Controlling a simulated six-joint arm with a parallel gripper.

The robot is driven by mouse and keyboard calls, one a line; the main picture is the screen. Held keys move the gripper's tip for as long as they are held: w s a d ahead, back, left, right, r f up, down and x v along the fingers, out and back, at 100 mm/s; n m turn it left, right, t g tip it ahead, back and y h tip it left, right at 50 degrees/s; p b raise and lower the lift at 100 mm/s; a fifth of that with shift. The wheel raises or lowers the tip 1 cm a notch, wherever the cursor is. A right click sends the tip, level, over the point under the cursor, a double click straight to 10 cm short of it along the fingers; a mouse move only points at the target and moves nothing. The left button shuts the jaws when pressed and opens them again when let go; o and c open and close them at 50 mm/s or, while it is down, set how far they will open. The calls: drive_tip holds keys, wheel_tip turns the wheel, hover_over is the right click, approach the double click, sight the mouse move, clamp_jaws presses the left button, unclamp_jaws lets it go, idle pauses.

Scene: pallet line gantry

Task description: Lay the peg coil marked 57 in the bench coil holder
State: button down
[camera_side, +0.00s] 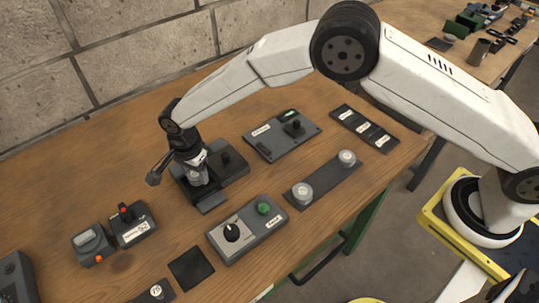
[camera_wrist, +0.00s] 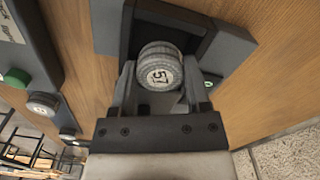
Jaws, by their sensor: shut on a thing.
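The coil marked 57 (camera_wrist: 160,72) is a pale grey ribbed reel with a round white label, in the wrist view. My gripper (camera_wrist: 159,88) is shut on it, one finger on each side. In the side view, my gripper (camera_side: 196,160) points down with the light coil (camera_side: 198,177) below it. The dark grey coil holder (camera_side: 229,166) lies on the bench under and around the coil. Its grey wall and dark recess (camera_wrist: 225,52) also show behind the coil in the wrist view. I cannot tell whether the coil touches the holder's floor.
A dark strip (camera_side: 325,178) carries two other pale coils. Another coil (camera_side: 157,292) stands at the front edge. A control box (camera_side: 248,228) with a black knob and green button is near the holder, and a switch panel (camera_side: 282,134) is behind.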

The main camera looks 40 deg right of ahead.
drive_tip(key=shift+f, duration=0.25)
idle(0.3)
unclamp_jaws()
drive_tip(key=shift+r, duration=0.1)
idle(0.4)
drive_tip(key=shift+r, duration=3.4)
